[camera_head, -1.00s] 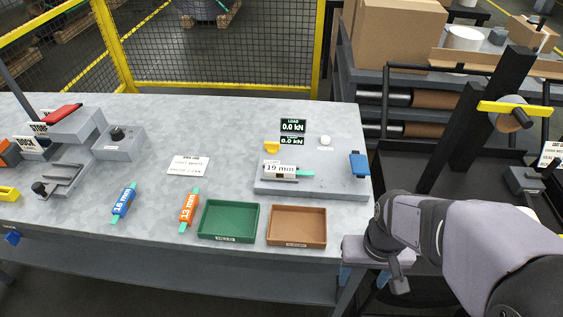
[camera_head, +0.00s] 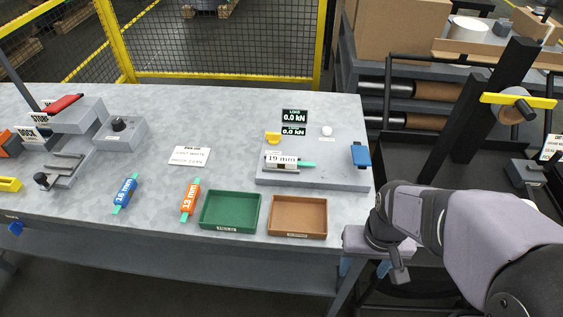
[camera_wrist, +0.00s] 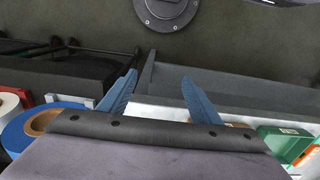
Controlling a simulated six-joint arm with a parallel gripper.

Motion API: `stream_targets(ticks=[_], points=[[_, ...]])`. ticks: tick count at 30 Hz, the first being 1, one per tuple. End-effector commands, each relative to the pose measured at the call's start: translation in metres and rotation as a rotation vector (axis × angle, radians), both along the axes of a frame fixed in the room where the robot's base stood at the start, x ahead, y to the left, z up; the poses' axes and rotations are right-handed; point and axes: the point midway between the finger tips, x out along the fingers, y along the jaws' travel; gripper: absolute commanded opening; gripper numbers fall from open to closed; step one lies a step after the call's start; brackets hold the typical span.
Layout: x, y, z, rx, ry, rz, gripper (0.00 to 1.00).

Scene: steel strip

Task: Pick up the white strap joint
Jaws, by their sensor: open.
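The white strap joint (camera_head: 281,160), marked 19 mm with green strap ends, lies on the grey test plate (camera_head: 318,178) at the right of the bench. A blue strap joint (camera_head: 125,189) marked 16 mm and an orange one (camera_head: 190,197) marked 13 mm lie on the bench further left. In the wrist view, my gripper (camera_wrist: 157,85) shows two blue fingers spread apart with nothing between them. It is away from the white joint, beyond the bench's right end. In the head view its fingers are mostly hidden behind my arm.
A green tray (camera_head: 230,230) and a brown tray (camera_head: 298,234) stand at the front edge. A grey machine (camera_head: 75,135) stands left. The bench middle is mostly clear.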

Motion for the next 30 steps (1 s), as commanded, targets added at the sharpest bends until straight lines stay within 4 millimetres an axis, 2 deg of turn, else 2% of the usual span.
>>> stream_targets(ticks=[5,6,10,19,23,26,30], points=[[0.000,0.000,0.000,0.000,0.000,0.000,0.58],[0.000,0.000,0.000,0.000,0.000,0.000,0.63],[0.000,0.000,0.000,0.000,0.000,0.000,0.92],[0.000,0.000,0.000,-0.002,0.001,0.006,0.92],[0.000,-0.003,-0.003,-0.032,0.010,0.077,0.92],[0.001,-0.008,-0.006,-0.089,0.026,0.211,0.92],[0.011,-0.019,-0.010,-0.225,0.060,0.524,0.92]])
